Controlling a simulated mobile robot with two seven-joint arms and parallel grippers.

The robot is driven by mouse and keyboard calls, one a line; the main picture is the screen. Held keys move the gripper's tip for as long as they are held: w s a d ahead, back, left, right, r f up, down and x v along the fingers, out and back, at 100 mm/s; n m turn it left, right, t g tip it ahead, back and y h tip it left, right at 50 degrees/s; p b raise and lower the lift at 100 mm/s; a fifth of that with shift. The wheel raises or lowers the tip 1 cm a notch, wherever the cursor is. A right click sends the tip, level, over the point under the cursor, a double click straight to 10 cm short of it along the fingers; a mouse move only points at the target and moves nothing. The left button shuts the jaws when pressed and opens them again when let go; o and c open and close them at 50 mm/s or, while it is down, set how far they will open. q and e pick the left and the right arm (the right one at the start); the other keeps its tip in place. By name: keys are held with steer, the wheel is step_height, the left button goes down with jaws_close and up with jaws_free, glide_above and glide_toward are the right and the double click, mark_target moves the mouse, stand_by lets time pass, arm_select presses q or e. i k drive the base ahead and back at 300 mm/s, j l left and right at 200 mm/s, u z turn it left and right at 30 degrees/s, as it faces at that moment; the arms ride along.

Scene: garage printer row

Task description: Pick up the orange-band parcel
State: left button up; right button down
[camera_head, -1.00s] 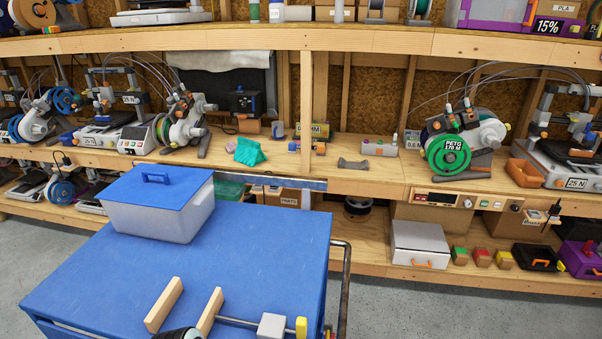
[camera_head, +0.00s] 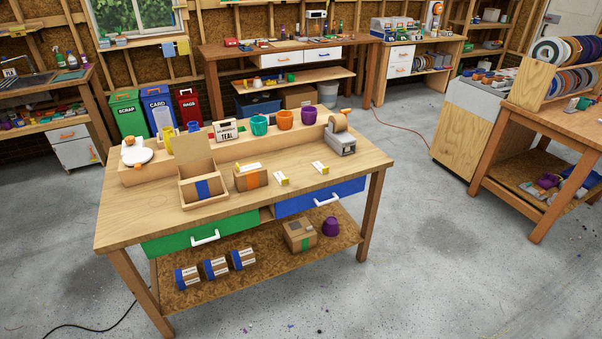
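The orange-band parcel (camera_head: 241,182) is a small brown cardboard box on the wooden table (camera_head: 130,215). An orange band shows on its front face, and a white and yellow item lies on its top.
Small white and yellow cards (camera_head: 282,179) lie right of the parcel. A tape dispenser (camera_head: 341,143) stands at the table's right end. A green-band box (camera_head: 299,236) is on the lower shelf. Grey floor (camera_head: 420,215) is clear to the right.

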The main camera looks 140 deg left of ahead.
mark_target(254, 179)
steer(key=k+u, duration=0.1)
steer(key=u, duration=2.55)
steer(key=l+u, duration=0.1)
steer(key=u, duration=1.9)
steer(key=k+u, duration=0.1)
steer(key=u, duration=0.4)
